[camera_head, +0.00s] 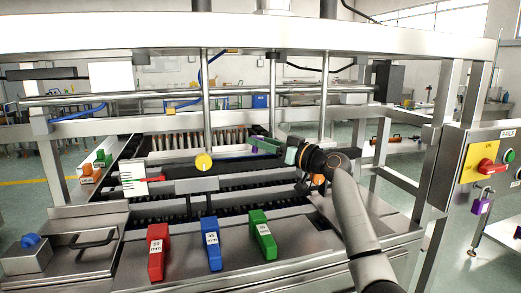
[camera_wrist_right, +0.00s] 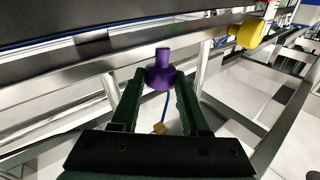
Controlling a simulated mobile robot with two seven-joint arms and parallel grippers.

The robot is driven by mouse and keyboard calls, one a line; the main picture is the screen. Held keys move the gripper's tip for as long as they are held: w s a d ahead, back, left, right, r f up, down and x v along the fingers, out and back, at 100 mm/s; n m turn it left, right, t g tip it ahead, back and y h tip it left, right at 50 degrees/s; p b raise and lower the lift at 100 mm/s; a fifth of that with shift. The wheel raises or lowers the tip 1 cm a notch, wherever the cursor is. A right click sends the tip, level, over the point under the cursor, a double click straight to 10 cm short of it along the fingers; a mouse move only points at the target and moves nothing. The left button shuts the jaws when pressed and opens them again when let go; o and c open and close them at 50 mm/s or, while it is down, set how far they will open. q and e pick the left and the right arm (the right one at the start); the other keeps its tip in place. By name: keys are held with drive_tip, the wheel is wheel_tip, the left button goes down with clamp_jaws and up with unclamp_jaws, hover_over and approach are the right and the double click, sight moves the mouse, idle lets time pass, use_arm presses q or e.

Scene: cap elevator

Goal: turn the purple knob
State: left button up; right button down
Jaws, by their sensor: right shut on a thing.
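The purple knob (camera_wrist_right: 162,73) shows in the right wrist view, a round flared base with a narrower stem. It sits between the tips of the two dark green fingers of my right gripper (camera_wrist_right: 159,82), which are shut on it. In the head view my right gripper (camera_head: 264,145) reaches in from the right over the machine's middle, its fingers pointing left. The knob is mostly hidden there by the fingers. How far the knob is turned cannot be told. My left gripper is not in view.
A yellow knob (camera_head: 203,162) stands left of my gripper on the machine. Red (camera_head: 157,252), blue (camera_head: 212,244) and green (camera_head: 262,235) labelled blocks stand on the front panel. A steel frame with an overhead beam (camera_head: 250,37) surrounds the work area. A switch box (camera_head: 485,155) is at the right.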

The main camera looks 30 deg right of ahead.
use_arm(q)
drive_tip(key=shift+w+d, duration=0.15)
use_arm(e)
drive_tip(key=shift+f, duration=0.15)
drive_tip(key=shift+c, duration=2)
unclamp_jaws()
use_arm(q)
drive_tip(key=b, duration=0.1)
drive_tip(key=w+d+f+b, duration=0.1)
drive_tip(key=b, duration=0.1)
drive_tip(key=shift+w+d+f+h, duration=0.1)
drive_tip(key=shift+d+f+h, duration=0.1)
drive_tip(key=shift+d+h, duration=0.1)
use_arm(e)
drive_tip(key=v, duration=1.2)
drive_tip(key=shift+s, duration=0.25)
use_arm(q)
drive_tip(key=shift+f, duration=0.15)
use_arm(e)
drive_tip(key=shift+d+f, duration=0.1)
